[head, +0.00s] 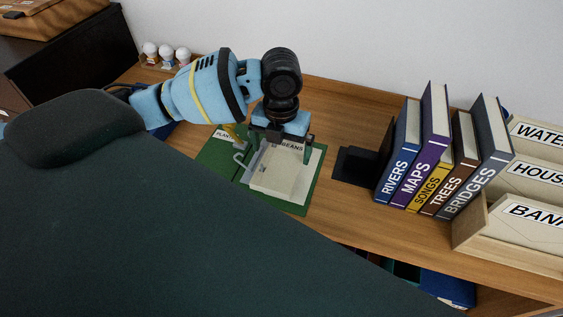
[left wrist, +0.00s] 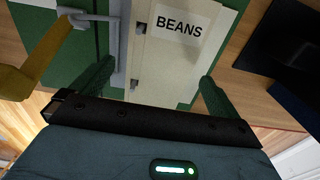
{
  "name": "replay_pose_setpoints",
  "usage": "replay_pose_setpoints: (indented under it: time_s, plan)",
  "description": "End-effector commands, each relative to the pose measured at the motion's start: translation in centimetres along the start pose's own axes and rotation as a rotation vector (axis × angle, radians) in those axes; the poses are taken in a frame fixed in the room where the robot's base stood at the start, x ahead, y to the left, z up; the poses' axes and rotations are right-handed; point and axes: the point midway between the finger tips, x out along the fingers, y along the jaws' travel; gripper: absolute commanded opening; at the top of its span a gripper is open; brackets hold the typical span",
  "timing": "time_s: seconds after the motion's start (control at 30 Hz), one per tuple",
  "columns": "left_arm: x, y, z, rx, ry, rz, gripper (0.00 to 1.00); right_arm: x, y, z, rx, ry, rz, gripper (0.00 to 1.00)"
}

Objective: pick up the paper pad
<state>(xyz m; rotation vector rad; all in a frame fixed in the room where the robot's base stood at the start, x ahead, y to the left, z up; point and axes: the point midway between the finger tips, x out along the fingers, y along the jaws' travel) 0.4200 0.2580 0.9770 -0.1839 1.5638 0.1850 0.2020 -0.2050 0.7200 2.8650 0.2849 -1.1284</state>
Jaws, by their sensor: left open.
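The paper pad (head: 281,178) is a cream stack with a white BEANS label, lying in an open green binder (head: 213,157) on the desk. In the left wrist view the pad (left wrist: 158,65) shows punched holes along its left edge, beside the binder's grey metal rings (left wrist: 113,30). My left gripper (head: 281,137) is above the pad's far end and hides part of it. In the left wrist view its two dark green fingers (left wrist: 156,80) are apart, one on each side of the pad, with nothing gripped. Contact cannot be told. My right gripper is not in view.
A black bookend (head: 357,164) and a row of upright books (head: 433,160) stand right of the binder, with labelled file boxes (head: 528,180) beyond. Small figurines (head: 167,57) stand at the back left. Bare wood (head: 335,205) lies between binder and books.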

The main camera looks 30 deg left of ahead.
Motion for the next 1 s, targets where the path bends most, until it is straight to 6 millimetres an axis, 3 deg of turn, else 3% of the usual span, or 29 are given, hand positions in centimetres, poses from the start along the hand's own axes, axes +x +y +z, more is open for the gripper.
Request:
replay_pose_setpoints:
  time_s: [0.2, 0.5, 0.83, 1.0]
  plan:
    - [2.7, -0.1, 0.0, 0.0, -0.001, 0.001, 1.0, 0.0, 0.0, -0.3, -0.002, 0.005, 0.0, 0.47]
    - [3.1, -0.1, 0.0, 0.001, -0.003, -0.001, 1.0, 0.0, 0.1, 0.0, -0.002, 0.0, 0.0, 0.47]
    - [3.1, -0.1, 0.0, 0.001, -0.003, -0.001, 0.58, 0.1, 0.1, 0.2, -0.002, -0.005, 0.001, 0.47]
    - [3.1, -0.2, 0.1, 0.0, -0.004, -0.001, 0.56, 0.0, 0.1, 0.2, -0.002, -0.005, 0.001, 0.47]
